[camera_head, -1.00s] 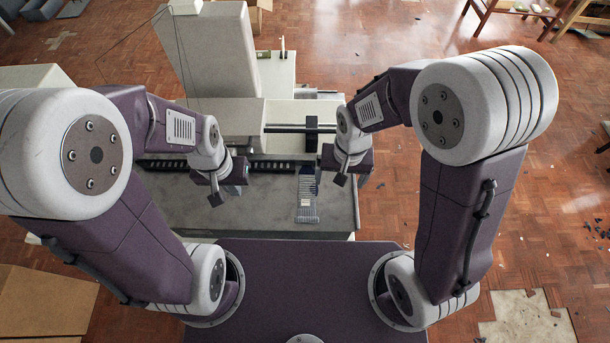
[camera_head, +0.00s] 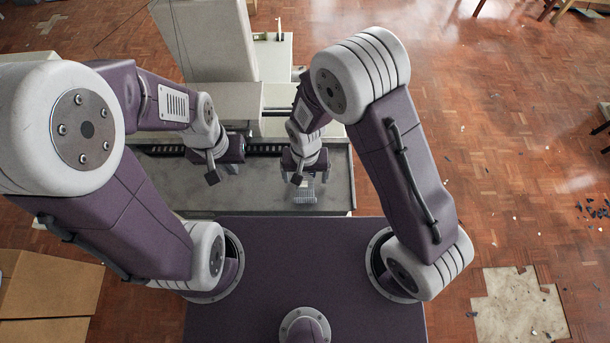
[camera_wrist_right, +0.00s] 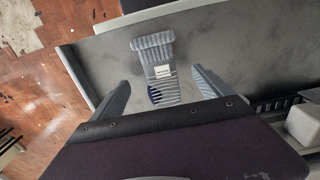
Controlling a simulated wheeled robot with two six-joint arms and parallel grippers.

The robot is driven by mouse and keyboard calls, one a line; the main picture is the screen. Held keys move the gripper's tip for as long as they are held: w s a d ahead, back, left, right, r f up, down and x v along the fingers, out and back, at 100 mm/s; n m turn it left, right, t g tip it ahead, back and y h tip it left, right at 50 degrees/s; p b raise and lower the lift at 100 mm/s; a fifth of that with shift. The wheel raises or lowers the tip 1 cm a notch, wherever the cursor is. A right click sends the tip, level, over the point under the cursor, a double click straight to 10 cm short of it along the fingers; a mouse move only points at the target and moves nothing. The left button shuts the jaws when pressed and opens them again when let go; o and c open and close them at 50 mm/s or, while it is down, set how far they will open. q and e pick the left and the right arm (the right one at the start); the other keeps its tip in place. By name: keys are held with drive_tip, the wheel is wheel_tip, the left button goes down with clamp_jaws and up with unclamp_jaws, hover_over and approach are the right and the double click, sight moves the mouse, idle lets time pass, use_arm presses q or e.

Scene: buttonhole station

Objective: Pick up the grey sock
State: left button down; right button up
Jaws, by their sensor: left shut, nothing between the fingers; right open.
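The grey sock (camera_head: 305,194) lies on the grey worktop (camera_head: 331,195), partly hidden by my right gripper in the head view. In the right wrist view the sock (camera_wrist_right: 154,44) is ribbed and striped, with a pale label and a dark blue patch. My right gripper (camera_head: 303,168) is open above the sock. In the wrist view its two fingers (camera_wrist_right: 161,92) are spread, one on each side of the sock's near part, and I see no contact. My left gripper (camera_head: 226,165) is shut and empty above the worktop, left of the sock.
A dark slotted strip (camera_head: 262,149) runs along the worktop's back, with a pale machine (camera_head: 205,45) behind it. The worktop left of the sock is clear. Cardboard (camera_head: 50,285) lies on the floor at lower left.

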sight(305, 184)
drive_tip(key=shift+f, duration=1.5)
drive_tip(key=c, duration=1.6)
drive_tip(key=shift+o, duration=0.2)
drive_tip(key=shift+r, duration=0.4)
drive_tip(key=r, duration=0.2)
drive_tip(key=r+b, duration=0.1)
drive_tip(key=shift+s+a+r, duration=0.1)
drive_tip(key=shift+s+r, duration=0.25)
drive_tip(key=shift+r, duration=0.05)
drive_tip(key=s+r+b, duration=0.1)
drive_tip(key=s+r, duration=0.5)
drive_tip(key=s, duration=0.5)
drive_tip(key=shift+r, duration=0.25)
